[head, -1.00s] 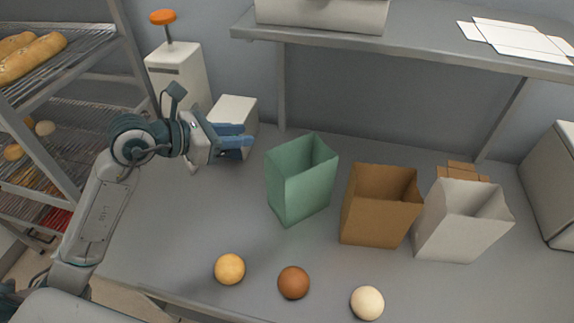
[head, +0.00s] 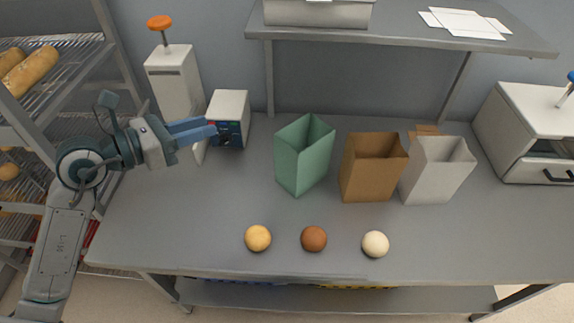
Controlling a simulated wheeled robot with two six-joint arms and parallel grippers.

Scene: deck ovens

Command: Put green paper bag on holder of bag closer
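The green paper bag (head: 303,157) stands upright and open-topped on the grey table. A small white box with a dark blue front (head: 229,121) stands behind and left of it; it may be the bag closer. A thin white plate (head: 200,152) shows at its left, partly hidden by my gripper. My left gripper (head: 209,127) is in front of the box's left edge, left of the green bag and apart from it. Its two blue fingers look slightly parted, with nothing between them. My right gripper is out of view.
A brown bag (head: 371,169) and a white bag (head: 434,172) stand right of the green one. Several round buns, one yellow (head: 258,238), lie along the front. A tall white unit with an orange knob (head: 174,78) stands behind my gripper. A shelf (head: 410,35) overhangs the back.

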